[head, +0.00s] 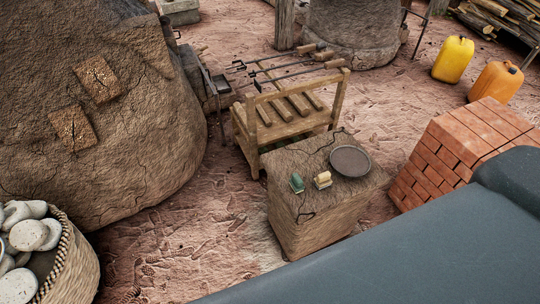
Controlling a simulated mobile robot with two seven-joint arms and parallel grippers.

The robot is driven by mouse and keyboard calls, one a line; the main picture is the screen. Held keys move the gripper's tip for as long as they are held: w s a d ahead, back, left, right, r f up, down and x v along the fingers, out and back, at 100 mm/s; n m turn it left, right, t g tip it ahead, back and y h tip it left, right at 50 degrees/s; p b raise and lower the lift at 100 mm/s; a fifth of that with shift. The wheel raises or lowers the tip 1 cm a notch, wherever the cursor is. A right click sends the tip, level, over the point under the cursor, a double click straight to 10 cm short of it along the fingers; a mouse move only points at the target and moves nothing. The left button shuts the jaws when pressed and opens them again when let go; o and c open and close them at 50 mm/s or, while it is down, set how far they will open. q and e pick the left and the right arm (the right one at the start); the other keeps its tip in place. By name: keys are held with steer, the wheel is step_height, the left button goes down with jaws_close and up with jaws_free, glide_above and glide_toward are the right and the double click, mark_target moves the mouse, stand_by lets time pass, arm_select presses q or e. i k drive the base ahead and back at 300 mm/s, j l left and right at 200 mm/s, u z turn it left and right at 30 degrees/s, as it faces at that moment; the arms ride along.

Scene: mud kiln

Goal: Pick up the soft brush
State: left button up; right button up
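Two small brush-like objects sit side by side on top of a brown mud block (300,230). One is a green object (297,183) near the block's left edge. The other is a cream and tan object (323,180) just to its right. They are too small to tell which is the soft brush. Neither of my grippers is in view; only a large grey part of my own body fills the lower right.
A dark round plate (350,161) lies on the block's right side. A wooden rack (290,110) stands close behind the block. A red brick stack (455,150) is to the right, a basket of pale stones (75,265) lower left, and a large mud kiln (150,150) upper left.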

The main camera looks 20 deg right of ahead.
mark_target(296, 182)
steer(key=z, duration=1.05)
steer(key=i+j+z, duration=0.2)
steer(key=z, duration=0.3)
steer(key=i+j+z, duration=0.15)
steer(key=j+z, duration=0.3)
steer(key=i+j+z, duration=0.15)
steer(key=j, duration=0.5)
steer(key=j+z, duration=0.15)
steer(key=j, duration=0.55)
steer(key=i, duration=0.05)
